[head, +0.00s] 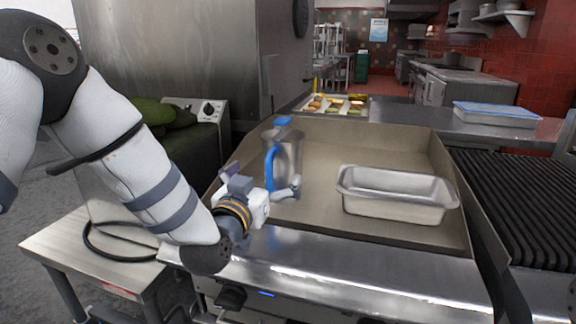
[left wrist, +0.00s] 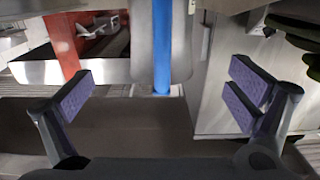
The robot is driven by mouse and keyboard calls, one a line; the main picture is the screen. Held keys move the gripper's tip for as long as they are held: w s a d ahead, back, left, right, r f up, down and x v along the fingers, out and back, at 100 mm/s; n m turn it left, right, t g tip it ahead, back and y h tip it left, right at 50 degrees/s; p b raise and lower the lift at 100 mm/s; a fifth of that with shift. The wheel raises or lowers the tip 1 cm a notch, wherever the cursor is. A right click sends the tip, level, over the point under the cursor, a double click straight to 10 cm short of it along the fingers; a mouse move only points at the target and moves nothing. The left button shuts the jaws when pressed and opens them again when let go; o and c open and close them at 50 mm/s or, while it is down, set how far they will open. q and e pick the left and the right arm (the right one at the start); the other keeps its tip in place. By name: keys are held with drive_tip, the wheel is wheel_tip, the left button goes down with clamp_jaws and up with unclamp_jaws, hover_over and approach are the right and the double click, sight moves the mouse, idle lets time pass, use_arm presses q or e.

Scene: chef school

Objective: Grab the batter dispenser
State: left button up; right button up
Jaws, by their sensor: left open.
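The batter dispenser (head: 288,156) is a clear grey pitcher with a blue handle and a blue top piece. It stands upright at the left part of the griddle. My left gripper (head: 262,182) is open beside it on the handle side, with one finger left of the handle and the other in front of the body. In the left wrist view the dispenser's blue handle (left wrist: 164,45) runs down the middle, between my open, empty purple-padded fingers (left wrist: 160,97). Whether a finger touches it I cannot tell. My right gripper is not in view.
A metal pan (head: 397,205) stands on the griddle (head: 325,222), right of the dispenser. The griddle has raised side walls. A ridged grill (head: 525,200) lies to the right. A tray of food (head: 337,105) and a blue-lidded container (head: 497,114) are behind. Green items (head: 155,115) are at the left.

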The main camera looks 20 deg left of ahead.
sight(277, 164)
use_arm(q)
drive_tip(key=w, duration=0.3)
drive_tip(key=w+f+b, duration=0.1)
drive_tip(key=w, duration=0.5)
drive_tip(key=shift+w+f+b, duration=0.2)
drive_tip(key=shift+b, duration=0.1)
drive_tip(key=shift+w+d+r, duration=0.1)
drive_tip(key=shift+r, duration=0.1)
drive_tip(key=shift+c, duration=0.9)
drive_tip(key=c, duration=1.8)
drive_tip(key=shift+r, duration=0.15)
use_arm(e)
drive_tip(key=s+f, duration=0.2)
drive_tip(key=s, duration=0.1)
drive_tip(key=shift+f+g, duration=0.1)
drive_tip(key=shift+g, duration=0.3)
